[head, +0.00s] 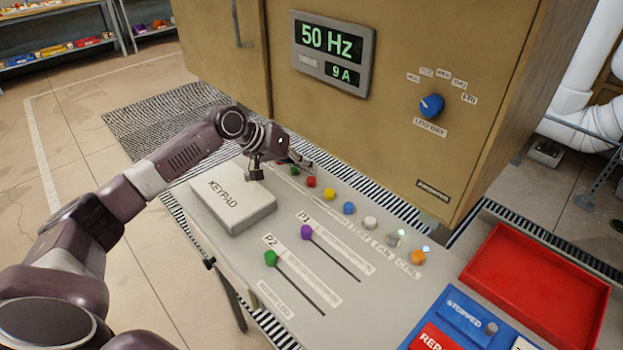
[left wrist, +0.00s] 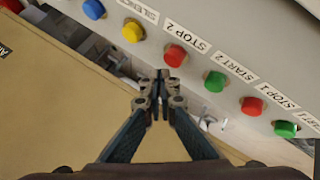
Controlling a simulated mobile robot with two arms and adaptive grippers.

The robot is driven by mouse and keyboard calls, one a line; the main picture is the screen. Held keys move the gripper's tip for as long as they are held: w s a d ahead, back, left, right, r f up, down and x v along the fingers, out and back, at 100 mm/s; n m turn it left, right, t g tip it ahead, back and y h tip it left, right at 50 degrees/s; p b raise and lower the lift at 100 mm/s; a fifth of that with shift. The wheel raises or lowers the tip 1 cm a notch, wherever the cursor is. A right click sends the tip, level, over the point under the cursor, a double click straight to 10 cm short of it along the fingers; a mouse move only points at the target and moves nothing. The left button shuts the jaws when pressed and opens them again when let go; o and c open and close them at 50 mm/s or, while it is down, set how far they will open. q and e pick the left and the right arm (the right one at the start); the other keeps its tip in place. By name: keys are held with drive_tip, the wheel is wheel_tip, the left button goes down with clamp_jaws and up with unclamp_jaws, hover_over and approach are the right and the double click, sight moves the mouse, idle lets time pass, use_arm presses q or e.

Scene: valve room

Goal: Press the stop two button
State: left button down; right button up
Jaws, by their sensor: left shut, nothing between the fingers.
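The stop two button is a red round button (left wrist: 175,55) in the left wrist view, beside a label reading STOP 2 (left wrist: 187,34). In the head view a red button (head: 312,181) matches it, in the row on the grey console. My left gripper (left wrist: 160,76) is shut and empty. Its fingertips show just below the red button in the left wrist view; I cannot tell whether they touch it. In the head view the left gripper (head: 302,163) is at the console's far edge, partly hidden by its own wrist. My right gripper is not in view.
A green button (left wrist: 215,82) and a yellow button (left wrist: 132,32) flank the red one. A keypad box (head: 232,200) stands on the console near my left arm. A tan cabinet (head: 400,160) rises behind. A red tray (head: 535,270) is at the right.

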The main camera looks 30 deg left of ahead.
sight(309, 180)
use_arm(q)
drive_tip(key=shift+f, duration=0.1)
drive_tip(key=shift+f, duration=0.25)
drive_tip(key=shift+f, duration=0.55)
idle(0.8)
drive_tip(key=shift+r+p, duration=0.9)
drive_tip(key=shift+p, duration=0.15)
drive_tip(key=shift+r, duration=0.1)
wheel_tip(309, 180, up, 5)
drive_tip(key=p, duration=0.5)
